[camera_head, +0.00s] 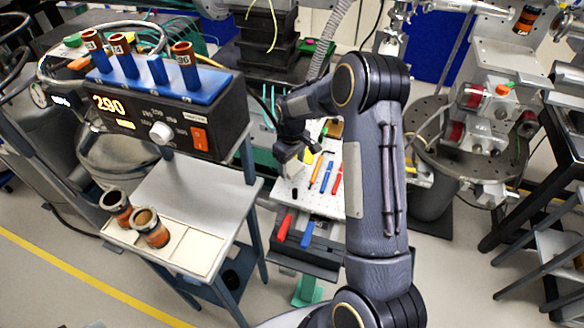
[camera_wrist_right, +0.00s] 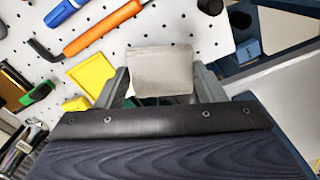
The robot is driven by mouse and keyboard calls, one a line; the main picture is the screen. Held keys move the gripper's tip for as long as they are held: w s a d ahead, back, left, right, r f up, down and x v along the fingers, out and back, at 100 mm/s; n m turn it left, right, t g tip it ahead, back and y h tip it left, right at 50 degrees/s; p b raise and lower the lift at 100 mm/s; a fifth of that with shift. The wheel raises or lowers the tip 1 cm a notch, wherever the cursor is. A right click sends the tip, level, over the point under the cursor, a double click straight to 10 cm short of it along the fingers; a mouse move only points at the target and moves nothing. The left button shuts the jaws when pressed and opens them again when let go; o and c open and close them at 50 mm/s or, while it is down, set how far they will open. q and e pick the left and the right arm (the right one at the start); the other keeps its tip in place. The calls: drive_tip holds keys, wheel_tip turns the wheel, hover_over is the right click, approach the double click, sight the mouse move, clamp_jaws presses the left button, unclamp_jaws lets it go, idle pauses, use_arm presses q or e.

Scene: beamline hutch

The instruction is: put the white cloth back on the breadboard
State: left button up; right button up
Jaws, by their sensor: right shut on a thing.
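The white cloth (camera_wrist_right: 163,72) shows in the right wrist view as a pale grey-white, block-like piece between my fingers. My right gripper (camera_wrist_right: 163,84) is shut on it. The white breadboard (camera_wrist_right: 205,22), dotted with holes, lies beyond the cloth; I cannot tell whether they touch. In the head view my right gripper (camera_head: 290,152) is over the left part of the breadboard (camera_head: 345,207), pointing down. My left gripper is in neither view.
Orange (camera_head: 315,171), blue and red tools lie on the breadboard. A yellow block (camera_wrist_right: 92,73) and a green-handled tool (camera_wrist_right: 38,94) are near the gripper. A grey cart (camera_head: 200,195) with a blue-topped controller (camera_head: 165,115) stands left. My right forearm hides part of the breadboard's right side.

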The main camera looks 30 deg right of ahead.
sight(292, 166)
wheel_tip(292, 166, down, 3)
drive_tip(key=shift+f, duration=0.1)
drive_tip(key=o, duration=0.4)
drive_tip(key=shift+f, duration=0.15)
drive_tip(key=o, duration=0.5)
